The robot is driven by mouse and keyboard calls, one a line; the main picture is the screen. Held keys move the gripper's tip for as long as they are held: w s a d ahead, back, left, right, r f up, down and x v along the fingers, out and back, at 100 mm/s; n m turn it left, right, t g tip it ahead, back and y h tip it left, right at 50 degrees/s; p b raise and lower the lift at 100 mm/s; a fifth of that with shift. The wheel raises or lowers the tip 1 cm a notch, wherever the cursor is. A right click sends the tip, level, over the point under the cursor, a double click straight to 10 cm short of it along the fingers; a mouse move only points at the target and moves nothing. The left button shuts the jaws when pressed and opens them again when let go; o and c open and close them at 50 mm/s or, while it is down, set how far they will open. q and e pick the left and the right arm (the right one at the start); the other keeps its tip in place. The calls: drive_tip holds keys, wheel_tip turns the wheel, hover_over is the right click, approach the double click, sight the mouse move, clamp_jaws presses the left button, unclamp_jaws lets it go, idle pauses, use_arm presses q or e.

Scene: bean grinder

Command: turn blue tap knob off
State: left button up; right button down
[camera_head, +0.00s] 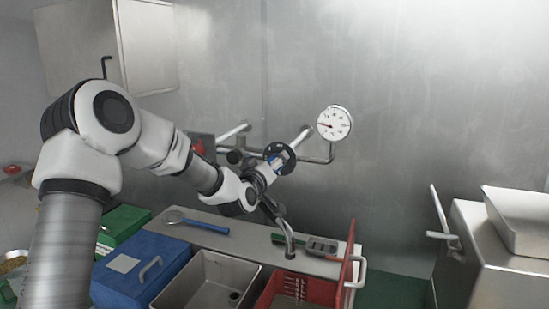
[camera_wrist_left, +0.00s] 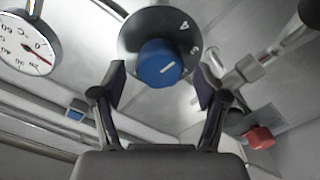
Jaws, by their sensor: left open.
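The blue tap knob (camera_wrist_left: 160,63) sits on a round dark dial plate (camera_wrist_left: 138,33) with pale numbers in the left wrist view. A white mark on the knob runs slantwise. My left gripper (camera_wrist_left: 161,84) is open, with one finger on each side of the knob's lower part. Gaps show between the fingers and the knob, so no grip is seen. In the head view, the dial plate (camera_head: 287,156) shows just beyond my left gripper (camera_head: 270,168), which partly hides the knob. My right gripper is not in view.
A round gauge (camera_head: 333,123) stands on a pipe right of the dial. A red knob (camera_head: 197,147) is to its left, also in the left wrist view (camera_wrist_left: 260,137). Below are a blue box (camera_head: 140,272), a sink (camera_head: 207,280) and a red crate (camera_head: 272,292).

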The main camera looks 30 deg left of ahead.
use_arm(q)
drive_tip(key=shift+x, duration=0.85)
drive_tip(key=shift+s, duration=0.1)
drive_tip(key=c, duration=1.2)
drive_tip(key=shift+o, duration=0.2)
